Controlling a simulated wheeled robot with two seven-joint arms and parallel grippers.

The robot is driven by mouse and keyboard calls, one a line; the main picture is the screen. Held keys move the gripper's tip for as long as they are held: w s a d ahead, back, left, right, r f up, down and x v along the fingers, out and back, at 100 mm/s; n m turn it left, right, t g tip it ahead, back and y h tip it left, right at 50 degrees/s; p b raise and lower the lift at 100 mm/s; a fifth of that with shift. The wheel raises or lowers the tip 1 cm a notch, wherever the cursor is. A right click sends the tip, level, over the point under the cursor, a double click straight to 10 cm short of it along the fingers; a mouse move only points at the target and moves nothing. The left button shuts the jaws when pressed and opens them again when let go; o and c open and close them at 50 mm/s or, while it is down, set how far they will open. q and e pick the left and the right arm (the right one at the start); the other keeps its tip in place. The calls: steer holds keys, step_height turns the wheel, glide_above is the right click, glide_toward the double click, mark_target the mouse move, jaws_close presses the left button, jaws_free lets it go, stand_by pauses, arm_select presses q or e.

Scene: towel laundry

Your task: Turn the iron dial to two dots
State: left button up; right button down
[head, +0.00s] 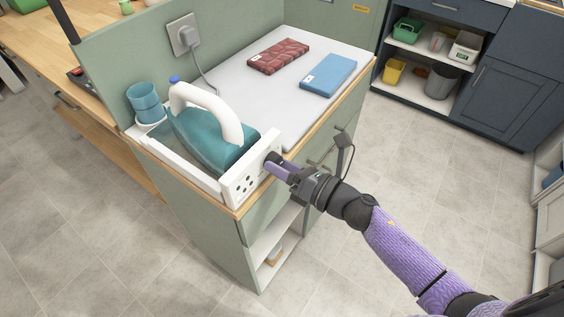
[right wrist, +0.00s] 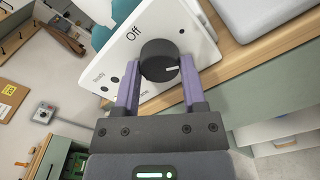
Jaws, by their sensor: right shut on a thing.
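The iron dial (right wrist: 158,54) is a round black knob on a white panel (right wrist: 125,50). Its white pointer line points right in the right wrist view, away from the word "Off" at upper left. My right gripper (right wrist: 159,72) is shut on the dial, one purple finger on each side. In the head view the right gripper (head: 273,165) reaches the right part of the white panel (head: 240,187), covering most of the dial. The teal iron (head: 207,140) with a white handle rests in the white station behind the panel. The dot marks around the dial cannot be read clearly. My left gripper is out of view.
A white ironing surface (head: 262,97) holds a folded red towel (head: 278,57) and a folded blue towel (head: 328,75). A blue cup (head: 146,103) stands left of the iron. A cord runs to a wall socket (head: 185,36). Open floor lies right of the cabinet.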

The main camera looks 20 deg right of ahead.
steer(key=shift+m+p, duration=1.3)
steer(key=shift+m, duration=2.9)
steer(key=shift+c, duration=0.7)
jaws_free()
steer(key=v, duration=1)
steer(key=shift+p, duration=0.4)
